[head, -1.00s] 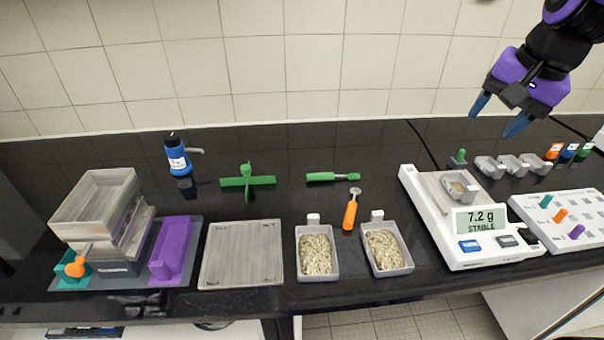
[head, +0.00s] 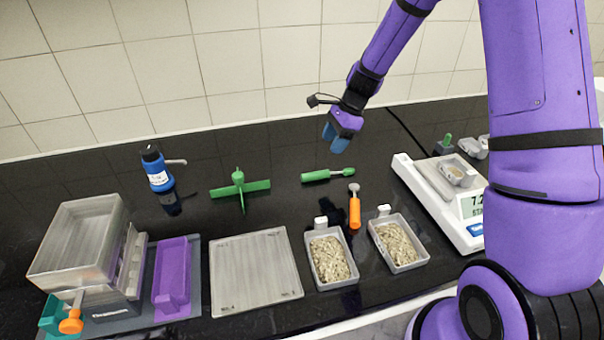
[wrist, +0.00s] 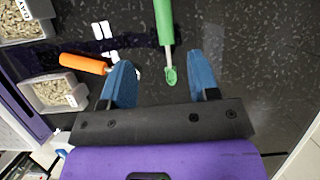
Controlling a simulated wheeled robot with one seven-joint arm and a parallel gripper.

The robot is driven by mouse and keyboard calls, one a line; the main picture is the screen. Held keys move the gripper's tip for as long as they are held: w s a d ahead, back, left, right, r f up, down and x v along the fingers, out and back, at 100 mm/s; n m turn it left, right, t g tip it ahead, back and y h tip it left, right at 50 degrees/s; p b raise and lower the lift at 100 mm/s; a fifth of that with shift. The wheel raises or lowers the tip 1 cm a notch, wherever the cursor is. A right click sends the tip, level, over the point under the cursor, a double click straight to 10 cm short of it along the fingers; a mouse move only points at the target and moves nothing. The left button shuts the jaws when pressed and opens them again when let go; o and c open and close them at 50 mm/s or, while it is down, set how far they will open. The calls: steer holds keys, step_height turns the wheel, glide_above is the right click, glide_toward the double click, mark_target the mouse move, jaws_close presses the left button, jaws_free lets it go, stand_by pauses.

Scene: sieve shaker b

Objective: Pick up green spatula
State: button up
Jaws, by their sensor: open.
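The green spatula (head: 328,174) lies flat on the black bench, its thick handle to the left and its small scoop end to the right in the head view. In the wrist view the green spatula (wrist: 165,35) points its scoop end toward the space between my fingers. My gripper (head: 336,138) is above and just behind the spatula, with its blue fingers pointing down. In the wrist view my gripper (wrist: 163,82) is open and empty, with the fingers apart on either side of the scoop end's line.
An orange-handled spoon (head: 355,207) lies close by, in front of the spatula. Two grain trays (head: 345,280) stand nearer the front edge. A green cross-shaped piece (head: 240,188) is to the left, and a white scale (head: 410,180) to the right. Bench behind the spatula is clear.

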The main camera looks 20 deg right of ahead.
glide_above(315, 172)
steer(key=d, duration=0.2)
step_height(315, 172, down, 6)
steer(key=shift+r, duration=0.1)
steer(key=shift+x, duration=2.8)
steer(key=shift+d, duration=0.1)
steer(key=c, duration=1)
